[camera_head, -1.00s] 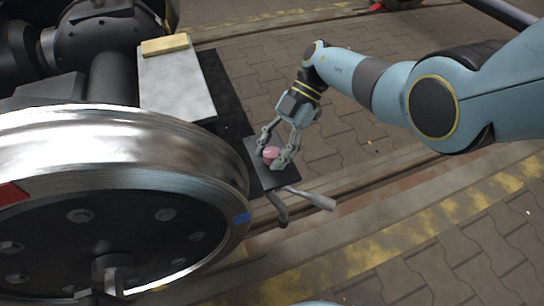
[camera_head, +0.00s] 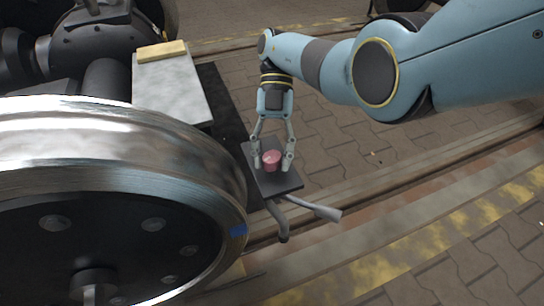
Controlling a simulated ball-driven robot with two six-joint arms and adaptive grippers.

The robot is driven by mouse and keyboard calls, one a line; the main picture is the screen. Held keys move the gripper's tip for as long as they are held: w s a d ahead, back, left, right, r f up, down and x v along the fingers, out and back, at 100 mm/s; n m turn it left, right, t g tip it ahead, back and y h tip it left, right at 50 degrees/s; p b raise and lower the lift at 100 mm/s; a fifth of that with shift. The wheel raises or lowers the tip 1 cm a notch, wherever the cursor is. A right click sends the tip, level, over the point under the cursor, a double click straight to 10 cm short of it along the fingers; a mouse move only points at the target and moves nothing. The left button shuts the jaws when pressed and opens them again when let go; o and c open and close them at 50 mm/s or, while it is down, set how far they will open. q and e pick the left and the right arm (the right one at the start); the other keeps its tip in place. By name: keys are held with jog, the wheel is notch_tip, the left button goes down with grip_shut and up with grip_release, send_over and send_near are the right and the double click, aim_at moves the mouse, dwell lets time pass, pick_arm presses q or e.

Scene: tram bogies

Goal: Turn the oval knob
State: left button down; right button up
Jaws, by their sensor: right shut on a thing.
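A small pinkish-red oval knob (camera_head: 271,160) sits on a dark flat plate (camera_head: 285,184) in the middle of the head view. My right gripper (camera_head: 272,163) comes down from above and is shut on the knob, one finger on its left side and one on its right. The knob's far side is partly hidden by the fingers. My left gripper is not in view.
A large steel tram wheel (camera_head: 120,145) fills the left, close to the plate. A grey block (camera_head: 172,88) with a yellow bar (camera_head: 161,51) stands behind it. A grey lever (camera_head: 315,208) sticks out below the plate. Open paving lies right.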

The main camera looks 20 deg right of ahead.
dwell(0.4)
jog(key=o, duration=1.2)
jog(key=shift+c, duration=0.2)
jog(key=v, duration=0.7)
jog(key=shift+w+r, duration=0.2)
jog(key=shift+w, duration=0.05)
